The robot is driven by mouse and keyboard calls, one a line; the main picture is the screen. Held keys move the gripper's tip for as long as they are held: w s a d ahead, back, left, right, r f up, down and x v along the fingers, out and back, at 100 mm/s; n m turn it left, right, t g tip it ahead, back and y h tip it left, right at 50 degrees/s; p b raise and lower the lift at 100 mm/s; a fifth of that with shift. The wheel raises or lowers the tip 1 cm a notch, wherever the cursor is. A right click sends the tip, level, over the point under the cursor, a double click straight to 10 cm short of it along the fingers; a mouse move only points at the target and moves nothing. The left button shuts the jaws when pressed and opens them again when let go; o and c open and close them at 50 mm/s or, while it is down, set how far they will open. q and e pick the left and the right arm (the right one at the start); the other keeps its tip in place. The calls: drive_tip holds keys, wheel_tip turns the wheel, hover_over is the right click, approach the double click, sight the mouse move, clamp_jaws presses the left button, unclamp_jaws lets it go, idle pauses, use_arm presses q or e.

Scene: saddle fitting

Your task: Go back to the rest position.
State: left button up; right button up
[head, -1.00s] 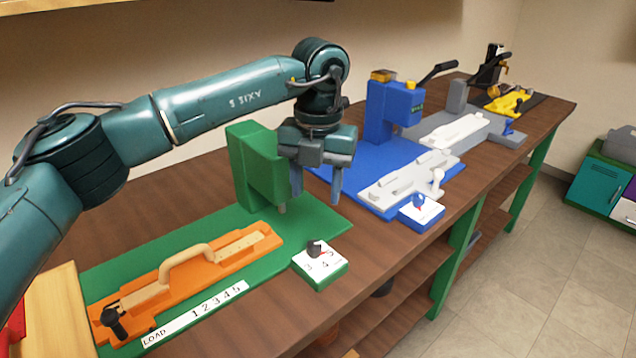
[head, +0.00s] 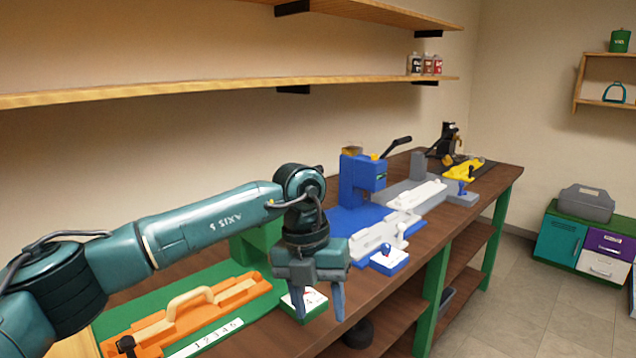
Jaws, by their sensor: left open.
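My left arm comes in from the left and reaches across the near end of the workbench. My left gripper (head: 321,299) points down with its two fingers apart, open and empty. In the picture it overlaps the green station's numbered dial block (head: 297,303) and hides part of it; I cannot tell the height between them. The green press (head: 248,243) is partly hidden behind my arm. The orange sled with its tan handle (head: 190,302) lies on the green base plate (head: 128,312). My right gripper is out of view.
The brown workbench (head: 478,207) runs away to the right. It bears a blue press (head: 361,178), a grey fixture (head: 420,170) and a yellow fixture (head: 465,169). Wooden shelves (head: 190,89) hang above. Cabinets (head: 557,241) stand at the right; the floor (head: 490,300) between is clear.

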use_arm(q)
drive_tip(key=s+d+f+m+g+h, duration=0.1)
drive_tip(key=s+d+f+g+h, duration=0.1)
drive_tip(key=s+d+f+h, duration=0.3)
drive_tip(key=s+d+r+n+g+h+p, duration=0.1)
drive_tip(key=s+d+r+n+h, duration=0.1)
drive_tip(key=s+d+r+h, duration=0.25)
drive_tip(key=s+d+r+n+g+h+p, duration=0.1)
drive_tip(key=s+d+r+n+h, duration=0.15)
drive_tip(key=d+h, duration=0.4)
drive_tip(key=w+a+f+n+t+y+p, duration=0.1)
drive_tip(key=w+a+f+n+t+y, duration=0.15)
drive_tip(key=a+n+t, duration=0.75)
drive_tip(key=w+a+f+n+t+y+p, duration=0.15)
drive_tip(key=w+a+f+n+t, duration=0.3)
drive_tip(key=n+t, duration=0.8)
drive_tip(key=s+a+f+n+g+y, duration=0.3)
drive_tip(key=s+a+f+n+y, duration=0.2)
drive_tip(key=s+a+f, duration=0.2)
drive_tip(key=s+a+f+n+g+y+p, duration=0.1)
drive_tip(key=s+a+f+n+g+y, duration=0.3)
drive_tip(key=s+a+f, duration=0.3)
wheel_tip(320, 180, down, 4)
drive_tip(key=shift+s+a+f+n+y, duration=0.3)
drive_tip(key=shift+a+n+y, duration=0.3)
drive_tip(key=shift+a, duration=0.35)
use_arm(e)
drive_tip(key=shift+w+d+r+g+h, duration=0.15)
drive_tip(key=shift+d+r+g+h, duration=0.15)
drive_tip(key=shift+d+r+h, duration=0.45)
